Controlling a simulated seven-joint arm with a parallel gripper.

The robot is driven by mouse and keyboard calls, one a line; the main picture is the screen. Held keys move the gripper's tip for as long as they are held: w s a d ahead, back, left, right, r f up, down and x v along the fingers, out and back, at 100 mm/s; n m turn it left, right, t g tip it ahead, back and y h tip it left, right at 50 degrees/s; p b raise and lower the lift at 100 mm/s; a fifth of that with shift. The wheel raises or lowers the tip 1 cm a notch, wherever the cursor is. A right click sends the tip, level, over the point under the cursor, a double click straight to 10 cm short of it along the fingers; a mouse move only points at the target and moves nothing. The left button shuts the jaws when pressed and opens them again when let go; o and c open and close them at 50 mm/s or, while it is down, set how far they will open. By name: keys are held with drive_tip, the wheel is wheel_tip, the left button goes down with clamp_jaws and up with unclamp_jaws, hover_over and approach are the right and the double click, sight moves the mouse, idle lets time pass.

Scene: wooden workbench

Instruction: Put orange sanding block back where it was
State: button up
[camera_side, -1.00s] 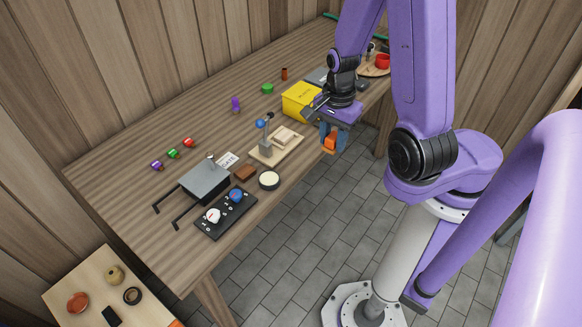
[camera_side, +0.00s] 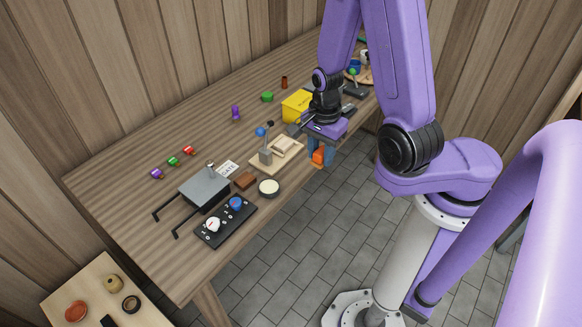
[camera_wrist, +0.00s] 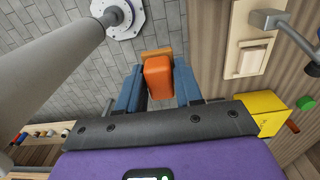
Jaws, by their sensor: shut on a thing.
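The orange sanding block (camera_side: 318,156) is held between the blue fingers of my gripper (camera_side: 320,153), close to the front edge of the workbench. In the wrist view the orange block (camera_wrist: 158,77) sits between the two blue fingertips of my gripper (camera_wrist: 159,84), with grey floor tiles behind it. My gripper is shut on it. Where the block stood before is not marked in these frames.
A board with a lever and pale block (camera_side: 283,160) lies left of my gripper. A yellow box (camera_side: 296,106) stands behind it. A round white-topped tin (camera_side: 269,187), brown block (camera_side: 245,177), grey box with handles (camera_side: 205,186) and black knob panel (camera_side: 226,222) lie further left.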

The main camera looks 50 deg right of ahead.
drive_tip(key=shift+w+f, duration=0.95)
drive_tip(key=shift+w, duration=1)
hover_over(291, 176)
wheel_tip(291, 176, down, 6)
drive_tip(key=shift+s+a+r, duration=0.1)
drive_tip(key=shift+f, duration=1.5)
drive_tip(key=shift+f, duration=0.2)
drive_tip(key=o, duration=0.7)
drive_tip(key=shift+c, duration=0.2)
drive_tip(key=shift+r, duration=0.15)
